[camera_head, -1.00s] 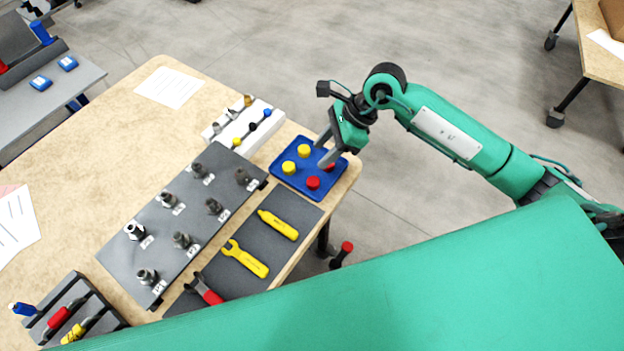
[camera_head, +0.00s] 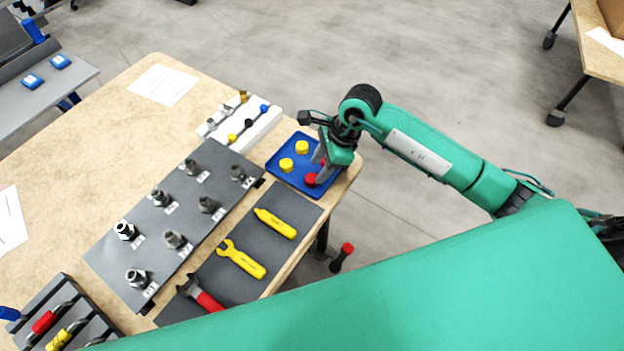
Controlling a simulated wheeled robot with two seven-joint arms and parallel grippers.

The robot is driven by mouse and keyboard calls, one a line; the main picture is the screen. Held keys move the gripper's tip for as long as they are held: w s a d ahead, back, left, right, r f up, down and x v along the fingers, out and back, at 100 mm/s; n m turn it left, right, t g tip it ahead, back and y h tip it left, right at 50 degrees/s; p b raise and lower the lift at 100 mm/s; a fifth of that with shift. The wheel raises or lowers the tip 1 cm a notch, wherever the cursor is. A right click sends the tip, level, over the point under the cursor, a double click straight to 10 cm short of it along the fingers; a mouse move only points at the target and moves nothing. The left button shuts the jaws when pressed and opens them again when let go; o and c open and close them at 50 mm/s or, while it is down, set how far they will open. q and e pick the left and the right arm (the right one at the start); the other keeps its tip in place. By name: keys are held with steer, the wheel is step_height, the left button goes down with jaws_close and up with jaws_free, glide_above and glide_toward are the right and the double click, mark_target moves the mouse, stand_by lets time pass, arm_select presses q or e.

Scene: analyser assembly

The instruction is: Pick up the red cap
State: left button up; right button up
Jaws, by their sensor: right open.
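Two red caps and two yellow caps lie in the blue tray (camera_head: 283,176) at the table's right corner. The other red cap (camera_head: 322,163) is mostly hidden by my gripper. The yellow caps (camera_head: 287,164) are to the left. My right gripper (camera_head: 319,167) is open and low over the right part of the tray, its fingers close to the red caps. I cannot tell whether they touch. My left gripper is not in view.
Left of the tray are a white rack (camera_head: 243,125) and a dark board (camera_head: 150,240) with several metal fittings. In front lies a grey mat (camera_head: 225,281) with a yellow wrench, a yellow marker-like tool and red-handled pliers.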

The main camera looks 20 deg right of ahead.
mark_target(312, 178)
steer(key=b+x, duration=0.1)
steer(key=x, duration=0.2)
steer(key=shift+f, duration=0.1)
steer(key=shift+a+f, duration=0.25)
steer(key=shift+f, duration=0.05)
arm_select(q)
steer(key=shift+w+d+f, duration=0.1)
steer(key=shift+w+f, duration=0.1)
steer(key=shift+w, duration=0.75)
arm_select(e)
steer(key=c, duration=0.7)
steer(key=shift+r, duration=0.1)
